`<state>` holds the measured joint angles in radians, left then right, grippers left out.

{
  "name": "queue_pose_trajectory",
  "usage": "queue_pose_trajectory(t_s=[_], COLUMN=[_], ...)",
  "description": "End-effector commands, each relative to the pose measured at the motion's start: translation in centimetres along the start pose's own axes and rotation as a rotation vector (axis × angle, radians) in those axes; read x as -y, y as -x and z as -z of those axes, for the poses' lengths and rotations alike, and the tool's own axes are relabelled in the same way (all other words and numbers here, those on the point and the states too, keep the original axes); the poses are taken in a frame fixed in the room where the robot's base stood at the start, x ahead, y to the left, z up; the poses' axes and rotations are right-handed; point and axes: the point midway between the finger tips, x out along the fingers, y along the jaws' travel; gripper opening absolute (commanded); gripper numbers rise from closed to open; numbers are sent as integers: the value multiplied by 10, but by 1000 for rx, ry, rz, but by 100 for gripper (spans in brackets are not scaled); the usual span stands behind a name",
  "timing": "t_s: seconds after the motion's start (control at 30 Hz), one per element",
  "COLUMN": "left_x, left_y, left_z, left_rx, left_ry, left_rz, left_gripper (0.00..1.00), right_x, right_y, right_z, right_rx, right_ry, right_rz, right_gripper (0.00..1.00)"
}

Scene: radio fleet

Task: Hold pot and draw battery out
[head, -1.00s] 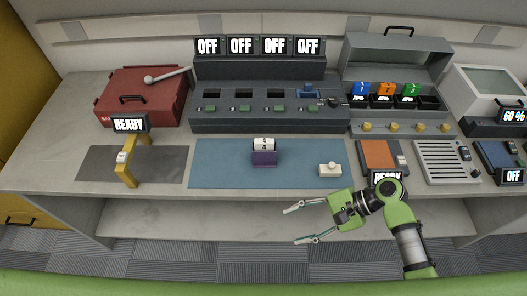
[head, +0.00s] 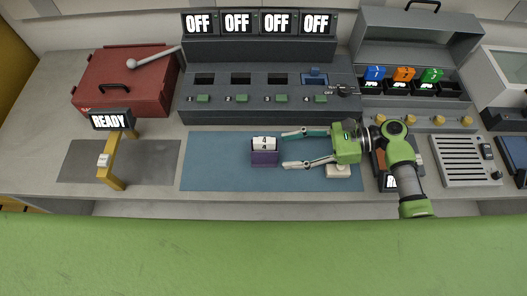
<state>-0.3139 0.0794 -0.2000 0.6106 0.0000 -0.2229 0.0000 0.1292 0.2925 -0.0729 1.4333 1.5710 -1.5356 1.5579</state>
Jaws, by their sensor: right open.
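A purple pot (head: 264,158) stands on the blue mat (head: 215,162) in the head view. A white battery (head: 263,142) marked 4 sits upright in it, its upper part showing above the pot. My right gripper (head: 284,150) is open and empty, just right of the pot. Its two fingers point left, one toward the back and one toward the front, with the tips close to the pot's right side. I cannot tell whether they touch it. My left gripper is not in view.
A grey charger bank (head: 270,107) with several slots and OFF signs stands behind the mat. A small cream block (head: 338,171) lies under my right gripper. A red toolbox (head: 127,84) and yellow READY stand (head: 110,160) are at left. The mat's left part is clear.

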Motion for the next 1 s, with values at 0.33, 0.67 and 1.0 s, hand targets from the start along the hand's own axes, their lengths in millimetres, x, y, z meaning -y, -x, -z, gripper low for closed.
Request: queue_pose_trajectory(t_s=[0.33, 0.67, 1.0], left_x=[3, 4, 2], left_y=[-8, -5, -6], left_z=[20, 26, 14], left_rx=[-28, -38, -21], left_ry=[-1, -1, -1], left_rz=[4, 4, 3], left_gripper=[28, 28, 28], right_x=[0, 0, 0], right_y=[-49, -67, -67], right_z=[-2, 0, 0], right_rx=[0, -1, -1], right_ry=[-1, 1, 1], right_rz=[-1, 0, 0], right_gripper=[50, 50, 24])
